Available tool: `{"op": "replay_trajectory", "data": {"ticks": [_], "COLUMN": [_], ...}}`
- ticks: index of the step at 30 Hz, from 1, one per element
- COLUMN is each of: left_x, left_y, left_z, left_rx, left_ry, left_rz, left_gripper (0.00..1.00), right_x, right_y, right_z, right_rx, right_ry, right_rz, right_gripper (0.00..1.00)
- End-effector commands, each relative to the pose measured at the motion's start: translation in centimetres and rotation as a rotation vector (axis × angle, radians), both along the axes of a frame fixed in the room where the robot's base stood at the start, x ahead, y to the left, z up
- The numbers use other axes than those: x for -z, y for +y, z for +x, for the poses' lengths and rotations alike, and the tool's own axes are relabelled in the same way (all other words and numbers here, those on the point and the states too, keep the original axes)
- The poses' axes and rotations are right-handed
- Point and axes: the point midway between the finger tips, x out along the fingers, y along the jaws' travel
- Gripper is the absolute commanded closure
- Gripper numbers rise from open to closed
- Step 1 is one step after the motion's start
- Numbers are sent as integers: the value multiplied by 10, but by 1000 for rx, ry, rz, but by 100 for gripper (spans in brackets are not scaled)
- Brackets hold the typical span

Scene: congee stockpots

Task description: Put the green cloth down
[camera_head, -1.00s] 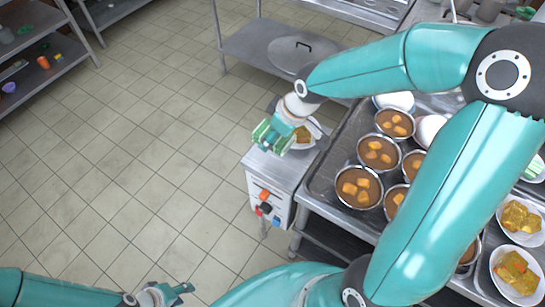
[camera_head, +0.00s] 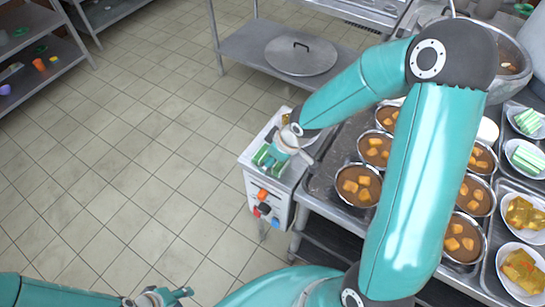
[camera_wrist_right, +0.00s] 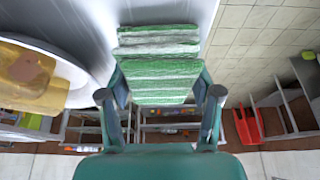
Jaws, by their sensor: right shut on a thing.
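The green cloth, with green and white stripes, is in the right wrist view (camera_wrist_right: 160,72), between the two fingers of my right gripper (camera_wrist_right: 160,100). My right gripper is shut on it. In the head view the right gripper (camera_head: 276,156) is over the small steel unit with knobs, and a bit of the green cloth (camera_head: 261,155) shows at its left. The cloth lies over or against the unit's top; I cannot tell whether it touches. My left gripper (camera_head: 172,297) is empty at the bottom edge of the head view, its fingers apart.
The small steel unit (camera_head: 259,187) has red and dark knobs. A plate with yellow food (camera_wrist_right: 70,80) is beside the cloth. A steel table with several bowls of brown soup (camera_head: 358,184) stands to the right. A shelf with a round lid (camera_head: 300,56) is behind. The tiled floor is clear.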

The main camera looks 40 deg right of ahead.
Motion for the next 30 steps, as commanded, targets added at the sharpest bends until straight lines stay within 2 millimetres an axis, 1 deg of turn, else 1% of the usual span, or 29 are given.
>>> {"op": "replay_trajectory", "data": {"ticks": [4, 5, 6, 15, 19, 23, 30], "left_x": [3, 2, 1, 1, -3, -14, -35], "left_y": [0, 0, 0, 0, 0, 0, 0], "left_z": [0, 0, 0, 0, 0, 0, 0], "left_rx": [0, 0, 0, 0, 0, 0, 0], "left_ry": [0, 0, 0, 0, 0, 0, 0], "left_rz": [0, 0, 0, 0, 0, 0, 0], "left_gripper": [60, 60, 60, 60, 60, 60, 60], "right_x": [3, 2, 1, 1, -5, -21, -66], "right_y": [0, 0, 0, 0, 0, -3, -10], "right_z": [0, 0, 0, 0, 0, -6, -22], "right_rx": [0, 0, 0, 0, 0, 2, 4], "right_ry": [0, 0, 0, 0, 0, -1, -3], "right_rz": [0, 0, 0, 0, -1, -1, 0], "right_gripper": [64, 33, 26, 26, 26, 26, 26]}}
